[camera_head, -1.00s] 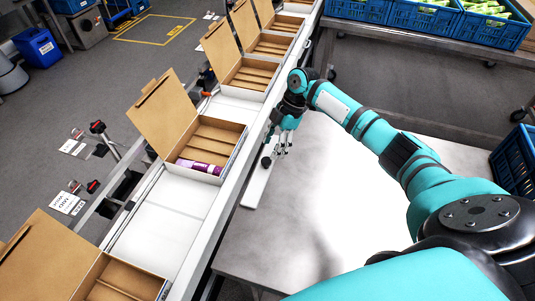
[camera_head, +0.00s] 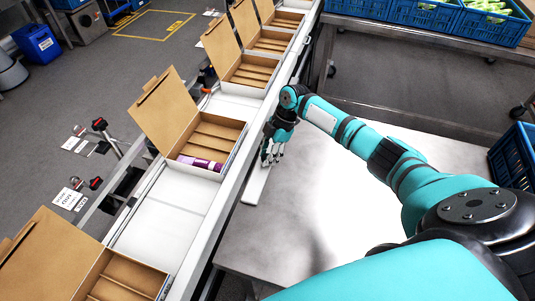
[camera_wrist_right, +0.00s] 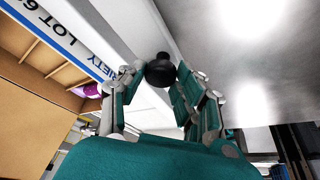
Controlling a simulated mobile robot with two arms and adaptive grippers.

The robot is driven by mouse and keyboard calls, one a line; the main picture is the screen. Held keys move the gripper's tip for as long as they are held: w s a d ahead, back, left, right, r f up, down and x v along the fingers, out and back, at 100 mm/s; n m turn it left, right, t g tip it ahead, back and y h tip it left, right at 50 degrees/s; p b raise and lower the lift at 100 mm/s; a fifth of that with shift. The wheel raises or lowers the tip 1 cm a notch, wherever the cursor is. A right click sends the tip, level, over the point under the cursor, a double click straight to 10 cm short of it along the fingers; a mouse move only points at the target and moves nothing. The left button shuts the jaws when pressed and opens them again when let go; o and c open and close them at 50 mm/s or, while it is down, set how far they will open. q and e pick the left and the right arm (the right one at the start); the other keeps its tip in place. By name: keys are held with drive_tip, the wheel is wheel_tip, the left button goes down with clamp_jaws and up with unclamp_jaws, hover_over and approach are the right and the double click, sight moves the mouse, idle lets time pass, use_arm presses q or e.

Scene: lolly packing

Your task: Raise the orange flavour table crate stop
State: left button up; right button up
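The crate stop is a flat white bar (camera_head: 257,187) lying at the left edge of the grey table (camera_head: 315,215), beside the conveyor. Its round black knob (camera_wrist_right: 160,70) shows in the right wrist view, and my gripper hides it in the head view. My right gripper (camera_head: 270,160) is over the bar, fingers pointing down. In the right wrist view the right gripper (camera_wrist_right: 160,82) has its fingers on both sides of the knob, apart, with small gaps visible. The knob does not look clamped. My left gripper is not in view.
The conveyor (camera_head: 205,232) runs along the table's left side with several open cardboard boxes. The nearest full box (camera_head: 218,132) holds a purple pack (camera_head: 201,163). Blue crates (camera_head: 422,14) stand at the back, and another blue crate (camera_head: 515,160) is at the right.

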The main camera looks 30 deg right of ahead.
sight(260, 165)
clamp_jaws()
drive_tip(key=shift+w+a+r+g+h+b, duration=0.3)
drive_tip(key=shift+w+g+h+b, duration=0.1)
drive_tip(key=shift+g, duration=0.1)
drive_tip(key=shift+w+a+g+h+b, duration=0.3)
drive_tip(key=shift+g+h+b, duration=0.2)
drive_tip(key=shift+g+b, duration=0.1)
drive_tip(key=g+h+b, duration=0.1)
drive_tip(key=b, duration=0.2)
drive_tip(key=w+a+m+g+h+b, duration=0.1)
drive_tip(key=b, duration=0.2)
drive_tip(key=shift+w+a+r, duration=0.1)
drive_tip(key=shift+w+r, duration=0.05)
drive_tip(key=shift+r, duration=0.05)
drive_tip(key=shift+w+r+g+h+b, duration=0.1)
drive_tip(key=shift+r+g+h+b, duration=0.15)
drive_tip(key=shift+g+b, duration=0.2)
drive_tip(key=shift+a, duration=0.1)
